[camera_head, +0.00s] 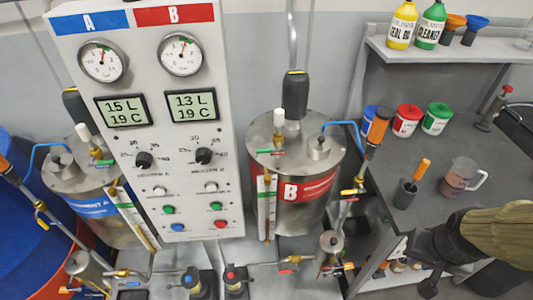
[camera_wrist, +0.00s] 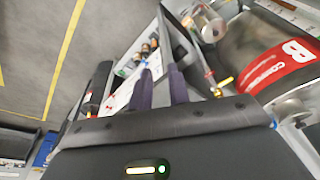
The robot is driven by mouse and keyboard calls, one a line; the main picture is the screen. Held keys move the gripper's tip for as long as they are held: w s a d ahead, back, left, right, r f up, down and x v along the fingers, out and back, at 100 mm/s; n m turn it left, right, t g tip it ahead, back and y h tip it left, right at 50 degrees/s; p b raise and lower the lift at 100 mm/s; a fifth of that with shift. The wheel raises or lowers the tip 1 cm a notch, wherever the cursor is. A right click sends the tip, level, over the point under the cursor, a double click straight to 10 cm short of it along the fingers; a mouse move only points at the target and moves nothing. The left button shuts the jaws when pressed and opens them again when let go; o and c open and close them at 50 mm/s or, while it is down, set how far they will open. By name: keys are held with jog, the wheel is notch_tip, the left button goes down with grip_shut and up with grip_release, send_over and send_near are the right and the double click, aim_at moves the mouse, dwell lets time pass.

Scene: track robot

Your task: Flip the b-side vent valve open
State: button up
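The B tank (camera_head: 300,200) is a steel cylinder with a red label marked B, right of the control panel. On its lid, below a white cap (camera_head: 280,117), is a small brass fitting (camera_head: 278,142) with a red and green tag (camera_head: 271,152); I take this for the vent valve, but its handle position is too small to tell. My gripper (camera_wrist: 161,72) shows two dark purple fingers apart with nothing between them in the wrist view. In the head view my arm is at the lower right, well away from the lid. The tank's red label (camera_wrist: 270,65) shows at the wrist view's right.
The control panel (camera_head: 160,215) with gauges and displays stands left of the B tank. A workbench (camera_head: 485,155) at right holds paint cans, a glass jug (camera_head: 461,178) and an orange-handled tool in a cup (camera_head: 405,195). A pipe with an orange-handled part (camera_head: 377,128) rises between tank and bench.

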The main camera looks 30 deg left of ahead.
jog(key=shift+w+a+f, duration=0.25)
jog(key=shift+f, duration=0.05)
grip_shut()
jog(key=w+a+f+n+t+y+b, duration=0.25)
jog(key=w+a+b, duration=0.2)
jog(key=a, duration=0.25)
jog(key=w+a+f+n+t+y+b, duration=0.1)
jog(key=w+a+f+t+b, duration=0.25)
jog(key=a+b, duration=0.3)
jog(key=w+a+f+n+t+y+b, duration=0.2)
jog(key=w+a+t+b, duration=0.15)
jog(key=a, duration=0.45)
jog(key=s+a+n+t+y+b, duration=0.1)
jog(key=s+a+t+y+b, duration=0.7)
jog(key=s+a+b, duration=0.4)
jog(key=a+b, duration=0.1)
jog(key=b, duration=0.2)
jog(key=shift+a+b, duration=0.25)
jog(key=shift+b, duration=0.05)
jog(key=shift+w+r+t, duration=0.1)
jog(key=shift+t, duration=0.15)
